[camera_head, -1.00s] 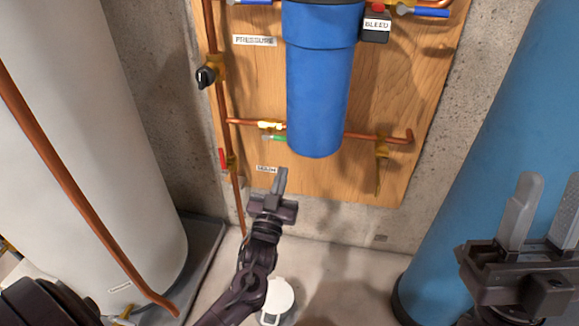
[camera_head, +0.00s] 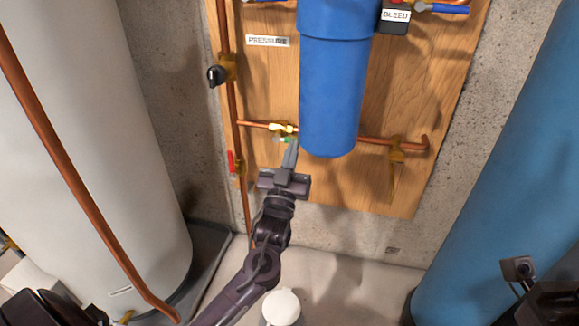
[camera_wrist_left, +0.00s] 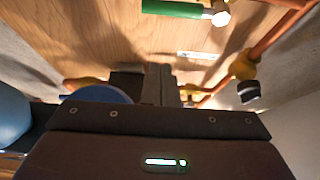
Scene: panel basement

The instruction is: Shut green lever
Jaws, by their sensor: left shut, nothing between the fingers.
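The green lever (camera_head: 284,139) sits on a brass valve (camera_head: 281,128) in the horizontal copper pipe, just left of the blue filter housing's lower end. The lever lies roughly along the pipe. My left gripper (camera_head: 291,151) is shut and empty, its fingertips just below and right of the lever; I cannot tell whether they touch it. In the left wrist view the green lever (camera_wrist_left: 172,9) shows at the top edge, above the shut fingers (camera_wrist_left: 160,84). The right gripper's fingers are out of view.
The blue filter housing (camera_head: 333,90) hangs right beside my left gripper. A red-handled valve (camera_head: 231,164) and a black knob (camera_head: 216,76) are on the left vertical pipe. A white tank (camera_head: 95,130) stands left, a blue tank (camera_head: 510,170) right.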

